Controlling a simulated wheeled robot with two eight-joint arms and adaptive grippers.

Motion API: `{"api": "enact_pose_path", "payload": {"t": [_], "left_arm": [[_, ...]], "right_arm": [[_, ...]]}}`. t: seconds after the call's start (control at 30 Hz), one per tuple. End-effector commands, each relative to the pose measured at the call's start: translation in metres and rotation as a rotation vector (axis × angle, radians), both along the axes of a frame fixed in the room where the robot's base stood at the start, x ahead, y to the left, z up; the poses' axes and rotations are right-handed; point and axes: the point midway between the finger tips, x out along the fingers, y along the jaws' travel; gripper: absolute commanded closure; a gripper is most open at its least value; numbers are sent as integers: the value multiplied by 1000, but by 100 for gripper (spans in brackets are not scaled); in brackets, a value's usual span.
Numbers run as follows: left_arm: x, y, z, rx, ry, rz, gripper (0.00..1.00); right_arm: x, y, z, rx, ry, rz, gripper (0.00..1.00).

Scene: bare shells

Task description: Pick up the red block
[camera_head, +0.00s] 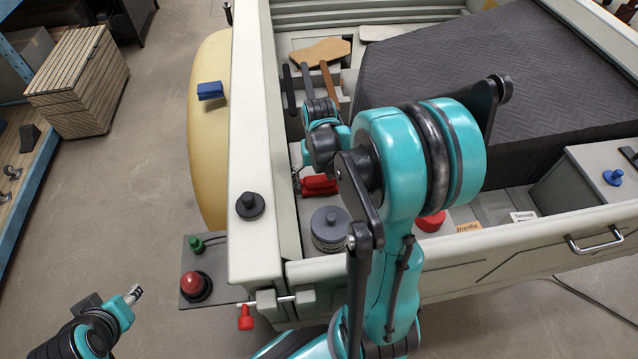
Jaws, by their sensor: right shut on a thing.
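The red block (320,187) lies low inside the pale truck bed, near its left wall, partly covered by my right arm. My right gripper (306,176) points down at the block's left end and is shut on it; its fingers are mostly hidden by my wrist. I cannot tell whether the block touches the bed floor. My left gripper (135,293) is outside the bed at the lower left, over the floor, far from the block. Its fingertips are too small to tell whether they are open.
Tools with long handles (307,85) stand behind. A red button (195,285) sits outside.

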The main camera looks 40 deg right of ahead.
Motion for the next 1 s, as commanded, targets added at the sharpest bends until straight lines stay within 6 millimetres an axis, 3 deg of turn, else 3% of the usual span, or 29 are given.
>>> {"api": "enact_pose_path", "payload": {"t": [0.33,0.47,0.8,1.0], "left_arm": [[0,0,0,0,0,0,60],[0,0,6,0,0,0,60],[0,0,29,0,0,0,60],[0,0,32,0,0,0,60]], "right_arm": [[-2,1,0,2,2,1,45],[-2,1,16,2,1,0,76],[-1,1,84,0,1,0,76],[-1,1,99,0,1,0,76]]}}
